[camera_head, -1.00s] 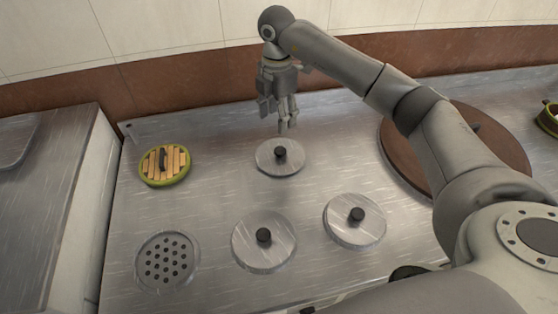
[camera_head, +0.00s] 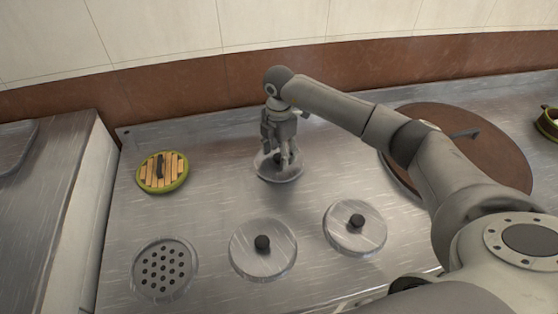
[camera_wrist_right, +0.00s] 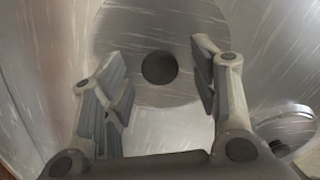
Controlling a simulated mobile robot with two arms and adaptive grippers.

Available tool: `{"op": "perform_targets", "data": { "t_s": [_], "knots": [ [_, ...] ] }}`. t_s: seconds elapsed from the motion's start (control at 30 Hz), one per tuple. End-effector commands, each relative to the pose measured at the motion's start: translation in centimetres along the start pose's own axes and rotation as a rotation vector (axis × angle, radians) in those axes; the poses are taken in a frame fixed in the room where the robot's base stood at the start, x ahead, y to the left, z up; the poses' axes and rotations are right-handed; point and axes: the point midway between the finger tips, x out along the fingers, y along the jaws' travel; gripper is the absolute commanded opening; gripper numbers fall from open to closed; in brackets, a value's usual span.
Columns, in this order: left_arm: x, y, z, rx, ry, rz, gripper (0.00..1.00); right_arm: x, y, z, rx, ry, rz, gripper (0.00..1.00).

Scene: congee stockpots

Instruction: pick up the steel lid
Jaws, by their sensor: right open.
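Several round steel lids with black knobs lie on the steel counter. The far steel lid (camera_head: 279,175) is under my right gripper (camera_head: 280,163), which points down at it. In the right wrist view this steel lid (camera_wrist_right: 150,25) lies ahead, and its black knob (camera_wrist_right: 159,68) is between the open fingers of my right gripper (camera_wrist_right: 160,80), with gaps on both sides. A front steel lid (camera_head: 262,264) and a right steel lid (camera_head: 345,238) lie nearer to me. My left gripper is not in view.
A green-rimmed wooden lid (camera_head: 172,187) lies on the left and a perforated steel plate (camera_head: 165,283) at the front left. A large brown round lid (camera_head: 490,165) is on the right behind my arm. The brown wall band (camera_head: 200,92) bounds the back.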

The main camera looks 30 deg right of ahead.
Motion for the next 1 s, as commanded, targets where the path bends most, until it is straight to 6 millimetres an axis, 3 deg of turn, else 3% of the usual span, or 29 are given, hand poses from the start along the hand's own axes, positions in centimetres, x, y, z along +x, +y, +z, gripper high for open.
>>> {"op": "perform_targets", "data": {
  "t_s": [0.1,0.33,0.73,1.0],
  "knots": [
    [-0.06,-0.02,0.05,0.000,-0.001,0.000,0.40,0.92,-0.01,-0.03,0.000,0.000,0.000,0.55],
    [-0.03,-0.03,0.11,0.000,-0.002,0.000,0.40,1.03,0.00,-0.01,0.000,0.000,0.001,0.55],
    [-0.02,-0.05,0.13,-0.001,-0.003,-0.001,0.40,0.99,0.01,-0.03,0.000,0.000,0.001,0.04],
    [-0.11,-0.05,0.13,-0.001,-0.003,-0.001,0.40,0.86,0.03,-0.02,0.000,0.000,0.001,0.02]
  ]
}}
